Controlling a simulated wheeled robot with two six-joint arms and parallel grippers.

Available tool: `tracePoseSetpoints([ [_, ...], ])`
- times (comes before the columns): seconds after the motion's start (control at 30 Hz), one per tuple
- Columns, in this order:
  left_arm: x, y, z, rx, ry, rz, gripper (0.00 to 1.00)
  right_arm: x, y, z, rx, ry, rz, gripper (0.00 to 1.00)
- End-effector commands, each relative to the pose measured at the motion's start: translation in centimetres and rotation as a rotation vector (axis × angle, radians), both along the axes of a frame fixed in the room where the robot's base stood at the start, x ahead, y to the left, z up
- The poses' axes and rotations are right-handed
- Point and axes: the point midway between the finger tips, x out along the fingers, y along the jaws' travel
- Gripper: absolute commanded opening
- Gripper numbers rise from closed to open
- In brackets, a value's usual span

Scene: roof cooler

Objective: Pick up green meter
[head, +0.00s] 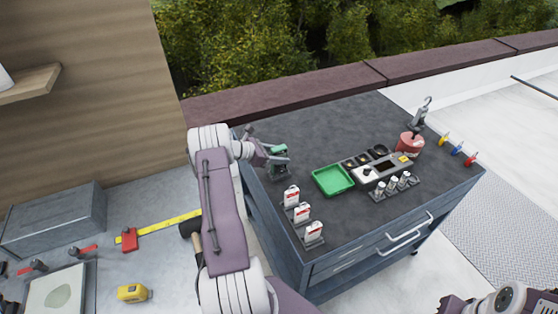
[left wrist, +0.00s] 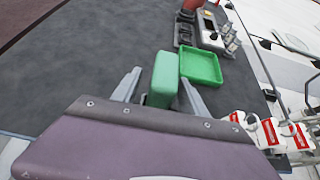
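In the left wrist view the meter (left wrist: 163,78) stands between the two grey fingers of my left gripper (left wrist: 160,88). The fingers are apart, with a gap visible on the meter's left side; the right finger looks close to it. In the head view my left gripper (head: 268,154) reaches the meter from the left and partly covers it. Part of my right arm shows at the bottom right; its fingers are not visible.
A green tray (head: 333,180) lies just right of the meter. A grey device (head: 370,173), small cylinders (head: 393,185) and a red pot (head: 409,143) are farther right. The worktop (head: 330,128) behind is clear.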

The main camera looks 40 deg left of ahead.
Motion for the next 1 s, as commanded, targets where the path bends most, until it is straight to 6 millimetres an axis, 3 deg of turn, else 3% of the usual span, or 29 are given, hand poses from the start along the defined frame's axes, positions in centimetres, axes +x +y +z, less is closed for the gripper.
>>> tracePoseSetpoints([
  [0.03,0.0,0.0,0.0,0.000,0.000,0.000,0.40,0.0,0.0,0.0,0.000,0.000,0.000,0.36],
  [0.17,0.0,0.0,0.0,0.000,0.000,0.000,0.04,0.0,0.0,0.0,0.000,0.000,0.000,0.36],
  [0.2,0.0,0.0,0.0,0.000,0.000,0.000,0.00,0.0,0.0,0.0,0.000,0.000,0.000,0.36],
  [0.57,0.0,0.0,0.3,0.001,-0.002,-0.001,0.00,0.0,0.0,-0.1,0.000,0.000,0.000,0.36],
  [0.8,0.0,0.1,3.9,0.004,-0.006,-0.001,0.00,0.0,0.0,-0.8,0.000,0.000,0.000,0.36],
  [1.0,-1.0,-4.3,6.6,0.001,-0.003,-0.003,0.00,0.0,0.0,-1.7,0.000,0.000,0.000,0.36],
])
